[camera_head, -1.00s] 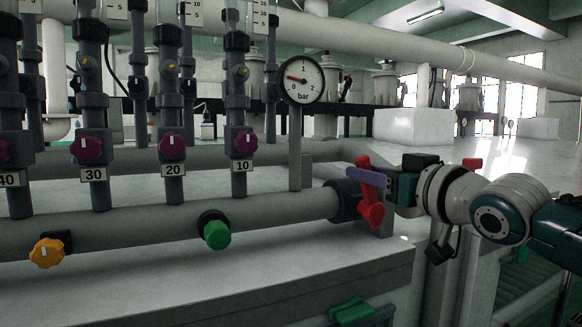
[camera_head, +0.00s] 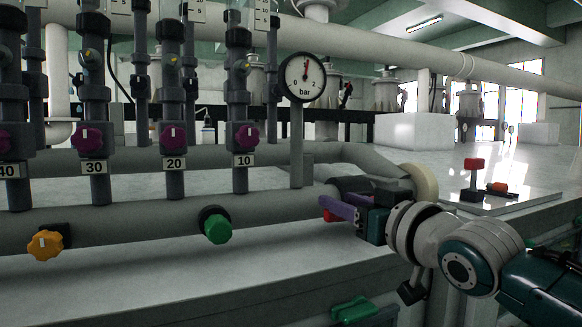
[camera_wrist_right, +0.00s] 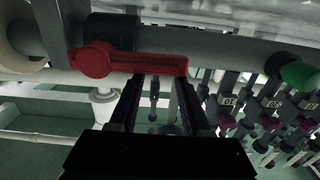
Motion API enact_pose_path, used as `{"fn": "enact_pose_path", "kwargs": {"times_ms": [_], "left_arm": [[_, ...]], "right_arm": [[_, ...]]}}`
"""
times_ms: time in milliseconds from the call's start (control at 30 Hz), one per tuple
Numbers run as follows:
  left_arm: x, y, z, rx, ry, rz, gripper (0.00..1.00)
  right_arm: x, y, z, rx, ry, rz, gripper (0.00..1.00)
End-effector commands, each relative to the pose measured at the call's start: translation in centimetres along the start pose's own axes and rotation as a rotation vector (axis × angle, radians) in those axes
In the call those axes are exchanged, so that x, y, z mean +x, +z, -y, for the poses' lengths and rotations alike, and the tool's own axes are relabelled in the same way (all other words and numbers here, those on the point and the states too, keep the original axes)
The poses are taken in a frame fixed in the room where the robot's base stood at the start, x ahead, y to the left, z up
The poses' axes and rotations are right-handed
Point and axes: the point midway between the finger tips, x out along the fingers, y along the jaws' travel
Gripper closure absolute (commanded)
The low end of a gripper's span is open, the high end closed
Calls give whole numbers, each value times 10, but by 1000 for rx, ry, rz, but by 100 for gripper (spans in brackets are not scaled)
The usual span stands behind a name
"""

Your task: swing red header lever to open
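The red header lever (camera_wrist_right: 140,63) lies along the header pipe in the right wrist view, its round hub (camera_wrist_right: 95,60) at the left. In the head view only a bit of red (camera_head: 331,215) shows at the pipe end; my right gripper hides the rest. My right gripper (camera_wrist_right: 158,82) has its two fingers apart, with the free part of the lever across their tips; I cannot tell whether they touch it. Its purple finger shows in the head view (camera_head: 338,207). The pressure gauge (camera_head: 304,77) needle points up near 1 bar. My left gripper is not in view.
A green knob (camera_head: 217,228) and an orange knob (camera_head: 45,244) sit on the lower pipe. Flow tubes with purple knobs (camera_head: 247,136) rise behind it. A green handle (camera_head: 353,310) is below the bench edge. A red-topped block (camera_head: 473,165) stands at the right.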

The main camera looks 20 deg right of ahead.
Motion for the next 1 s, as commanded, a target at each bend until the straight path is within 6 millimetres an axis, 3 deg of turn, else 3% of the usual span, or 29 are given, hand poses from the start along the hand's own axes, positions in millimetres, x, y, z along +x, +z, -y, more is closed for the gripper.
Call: {"fn": "enact_pose_path", "kwargs": {"times_ms": [33, 567, 1000], "left_arm": [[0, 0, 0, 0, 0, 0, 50], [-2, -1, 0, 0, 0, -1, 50], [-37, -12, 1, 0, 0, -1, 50]], "right_arm": [[-1, 10, -3, 0, 8, 27, 41], [-3, 9, -4, -3, 9, 27, 41], [-48, 4, -3, -3, 7, 24, 41]]}}
